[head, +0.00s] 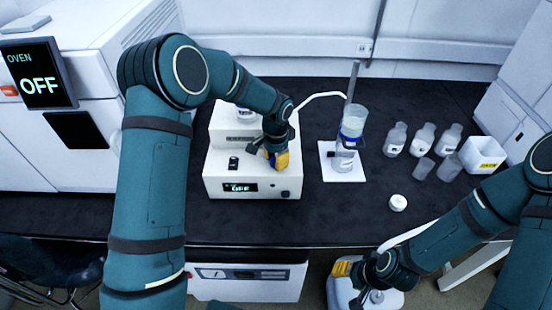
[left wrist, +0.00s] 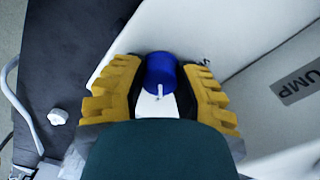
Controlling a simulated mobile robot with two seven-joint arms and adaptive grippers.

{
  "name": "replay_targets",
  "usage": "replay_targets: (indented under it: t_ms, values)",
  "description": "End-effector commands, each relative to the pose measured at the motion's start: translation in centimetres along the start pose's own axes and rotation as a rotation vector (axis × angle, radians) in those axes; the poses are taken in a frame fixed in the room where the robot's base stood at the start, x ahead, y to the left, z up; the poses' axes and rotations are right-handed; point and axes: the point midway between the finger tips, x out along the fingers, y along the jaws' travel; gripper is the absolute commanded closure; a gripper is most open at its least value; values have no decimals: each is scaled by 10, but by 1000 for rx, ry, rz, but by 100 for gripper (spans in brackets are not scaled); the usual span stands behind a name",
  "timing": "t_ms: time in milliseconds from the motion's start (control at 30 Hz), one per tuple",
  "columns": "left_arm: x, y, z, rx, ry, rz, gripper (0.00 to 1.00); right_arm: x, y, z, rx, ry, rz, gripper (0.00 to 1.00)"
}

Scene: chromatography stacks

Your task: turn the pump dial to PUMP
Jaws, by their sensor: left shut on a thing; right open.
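The pump (head: 222,165) is a white box on the dark bench, and its small display (head: 240,187) seems to read OFF in green. My left gripper (head: 281,160) is over the right part of its top. In the left wrist view, the yellow fingers of my left gripper (left wrist: 160,95) are shut around the blue dial (left wrist: 160,70), which has a white pointer mark. The gripper hides the dial in the head view. My right gripper (head: 345,268) is open and empty, low in front of the bench.
A clamp stand with a column (head: 352,125) stands right of the pump. Several bottles (head: 423,138), a white box (head: 482,155) and a white cap (head: 398,202) are farther right. The oven (head: 85,60) at the left reads OFF. The bench is clear in front of the pump.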

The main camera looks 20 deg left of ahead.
Motion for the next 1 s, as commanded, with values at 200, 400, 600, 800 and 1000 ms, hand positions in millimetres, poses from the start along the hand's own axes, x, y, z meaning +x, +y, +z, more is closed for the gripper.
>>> replay_targets:
  t_ms: [200, 400, 600, 800, 1000]
  values:
    - [2, 1, 1, 3, -4, 2, 100, 0, 0, 0, 0, 0, 0, 53]
    - [2, 1, 1, 2, -4, 2, 34, 0, 0, 0, 0, 0, 0, 53]
    - [1, 0, 0, 1, -2, 1, 34, 0, 0, 0, 0, 0, 0, 53]
    - [-8, 0, 0, 1, -1, 0, 34, 0, 0, 0, 0, 0, 0, 53]
    - [-43, -1, 0, -1, 2, -2, 34, 0, 0, 0, 0, 0, 0, 53]
